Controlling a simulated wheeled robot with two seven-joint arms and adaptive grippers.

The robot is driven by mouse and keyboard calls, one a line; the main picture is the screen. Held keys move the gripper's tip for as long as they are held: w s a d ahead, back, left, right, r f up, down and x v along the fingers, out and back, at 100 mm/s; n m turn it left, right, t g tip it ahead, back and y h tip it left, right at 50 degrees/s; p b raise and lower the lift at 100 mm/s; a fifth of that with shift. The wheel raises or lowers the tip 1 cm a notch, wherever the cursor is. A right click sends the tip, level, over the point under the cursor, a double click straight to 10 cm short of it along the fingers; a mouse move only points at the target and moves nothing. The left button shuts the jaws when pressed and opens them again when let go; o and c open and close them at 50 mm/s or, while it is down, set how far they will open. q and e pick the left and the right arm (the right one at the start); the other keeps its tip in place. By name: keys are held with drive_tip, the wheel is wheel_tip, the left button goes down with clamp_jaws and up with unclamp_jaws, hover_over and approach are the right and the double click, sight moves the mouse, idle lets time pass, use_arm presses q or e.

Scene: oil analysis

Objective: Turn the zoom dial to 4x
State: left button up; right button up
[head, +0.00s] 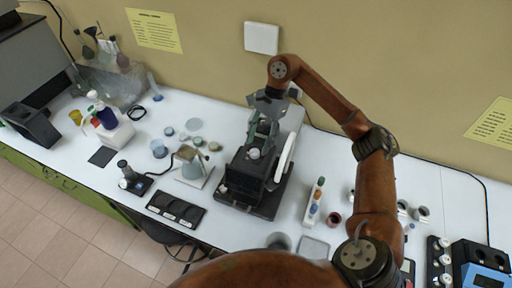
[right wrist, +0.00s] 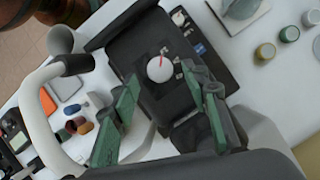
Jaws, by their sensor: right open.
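The zoom dial is a round white knob (right wrist: 160,68) with a red pointer mark, on the black face of a dark instrument (head: 252,178). In the head view the knob (head: 254,153) shows on top of the instrument. In the right wrist view the red mark points toward the picture's top edge. Small white markings lie to the knob's right but are too small to read. My right gripper (head: 262,133) is open above the instrument. In the right wrist view its green fingertips (right wrist: 160,77) stand on either side of the knob; I cannot tell if they touch it. My left gripper is not in view.
A white curved handle (head: 285,158) rises beside the instrument. A rack of coloured vials (head: 315,200) stands to its right. A flask (head: 190,165) and a black three-well tray (head: 176,209) are to its left. Several small jars stand behind the flask.

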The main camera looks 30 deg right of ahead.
sight(255, 152)
drive_tip(key=shift+x, duration=1.55)
drive_tip(key=c, duration=1.1)
